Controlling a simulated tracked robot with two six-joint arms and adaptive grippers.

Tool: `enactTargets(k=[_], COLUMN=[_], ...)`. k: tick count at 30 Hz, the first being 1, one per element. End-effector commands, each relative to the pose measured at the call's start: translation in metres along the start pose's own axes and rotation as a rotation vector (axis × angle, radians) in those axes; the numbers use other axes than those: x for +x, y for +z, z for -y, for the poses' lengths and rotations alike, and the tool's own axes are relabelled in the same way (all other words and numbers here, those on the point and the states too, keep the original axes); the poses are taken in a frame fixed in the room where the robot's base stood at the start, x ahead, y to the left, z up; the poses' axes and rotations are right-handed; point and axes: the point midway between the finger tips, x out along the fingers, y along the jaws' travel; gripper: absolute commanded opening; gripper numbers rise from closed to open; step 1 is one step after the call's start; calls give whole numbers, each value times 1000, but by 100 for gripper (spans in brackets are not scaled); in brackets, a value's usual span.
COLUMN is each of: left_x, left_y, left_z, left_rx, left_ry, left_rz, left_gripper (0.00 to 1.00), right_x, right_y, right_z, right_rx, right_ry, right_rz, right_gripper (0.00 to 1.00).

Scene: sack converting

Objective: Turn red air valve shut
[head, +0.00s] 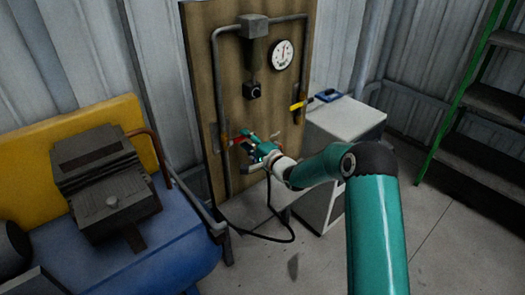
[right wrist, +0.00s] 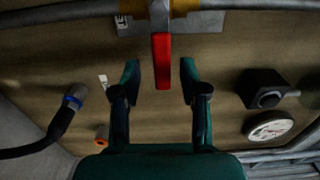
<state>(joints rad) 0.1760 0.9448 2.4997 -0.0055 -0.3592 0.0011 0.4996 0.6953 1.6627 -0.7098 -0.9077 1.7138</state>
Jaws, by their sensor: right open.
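The red valve lever (right wrist: 162,62) hangs from a brass valve body on a grey pipe in the right wrist view. In the head view a small bit of red (head: 238,140) shows on the left pipe of the wooden board, mostly hidden by my gripper. My right gripper (head: 251,142) is at the board, with its arm coming in from the right. In the right wrist view its two fingers (right wrist: 161,78) are open, one on each side of the lever's free end. A gap shows on both sides, so neither finger appears to touch it. My left gripper is not in view.
The wooden board (head: 203,90) carries a gauge (head: 282,55), a black knob box (head: 252,91) and a yellow handle (head: 297,106). A white cabinet (head: 345,122) stands to the right. A blue machine (head: 160,245) stands left. A black hose (head: 270,238) hangs low by the board.

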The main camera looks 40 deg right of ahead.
Motion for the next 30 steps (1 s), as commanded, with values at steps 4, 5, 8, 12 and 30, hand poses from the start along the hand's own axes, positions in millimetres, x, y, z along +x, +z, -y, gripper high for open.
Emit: enactTargets(k=[4, 5, 8, 12, 30], left_x=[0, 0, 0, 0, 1], left_y=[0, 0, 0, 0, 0], left_z=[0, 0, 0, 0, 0], left_rx=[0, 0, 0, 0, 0], left_ry=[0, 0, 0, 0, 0], left_rz=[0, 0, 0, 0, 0], left_gripper=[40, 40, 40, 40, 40], right_x=[-30, -36, -57, -80, -97], right_y=[-1, -1, -2, -2, -2], right_z=[0, 0, 0, 0, 0], right_rx=[1, 1, 2, 1, 1], right_ry=[2, 2, 1, 1, -2], right_rz=[-3, -3, -5, -6, -4], right_gripper=[44, 44, 44, 44, 44])
